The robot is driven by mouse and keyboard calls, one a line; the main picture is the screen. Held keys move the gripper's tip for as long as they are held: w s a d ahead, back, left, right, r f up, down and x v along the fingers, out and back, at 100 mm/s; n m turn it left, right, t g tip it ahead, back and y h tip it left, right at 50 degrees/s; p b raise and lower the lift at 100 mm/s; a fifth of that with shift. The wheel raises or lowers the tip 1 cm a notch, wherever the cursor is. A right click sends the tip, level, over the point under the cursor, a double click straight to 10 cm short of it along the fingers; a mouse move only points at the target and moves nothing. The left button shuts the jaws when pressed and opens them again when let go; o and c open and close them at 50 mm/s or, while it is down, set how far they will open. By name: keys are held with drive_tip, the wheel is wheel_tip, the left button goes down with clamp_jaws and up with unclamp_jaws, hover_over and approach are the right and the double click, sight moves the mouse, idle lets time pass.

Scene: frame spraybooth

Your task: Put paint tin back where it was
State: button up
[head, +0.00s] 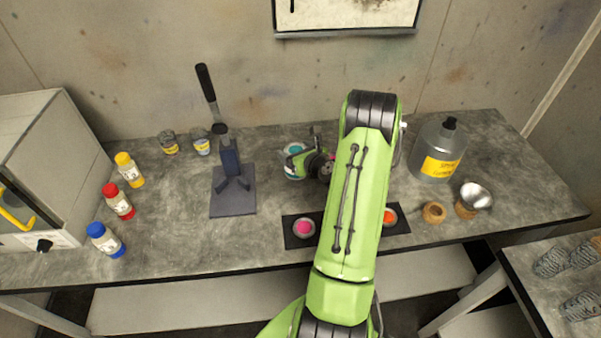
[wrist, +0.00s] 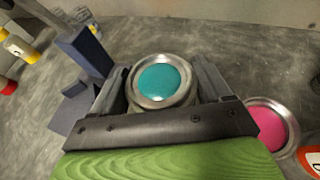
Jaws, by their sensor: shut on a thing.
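The paint tin (wrist: 163,80) has a silver rim and teal paint inside. It sits between the two fingers of my gripper (wrist: 160,88), which is shut on it, in the wrist view. In the head view the teal tin (head: 293,174) shows partly behind my gripper (head: 297,160), left of my green arm. I cannot tell whether the tin touches the bench. A black mat (head: 290,236) lies near the front edge, bearing a pink tin (head: 304,228) and an orange tin (head: 389,217). My arm hides the mat's middle.
A dark press stand (head: 233,200) with a lever is left of the gripper. Bottles with yellow (head: 129,170), red (head: 118,201) and blue (head: 105,240) caps stand farther left.

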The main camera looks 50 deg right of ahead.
drive_tip(key=shift+f+b, duration=0.35)
drive_tip(key=shift+f, duration=2.05)
drive_tip(key=shift+f, duration=0.1)
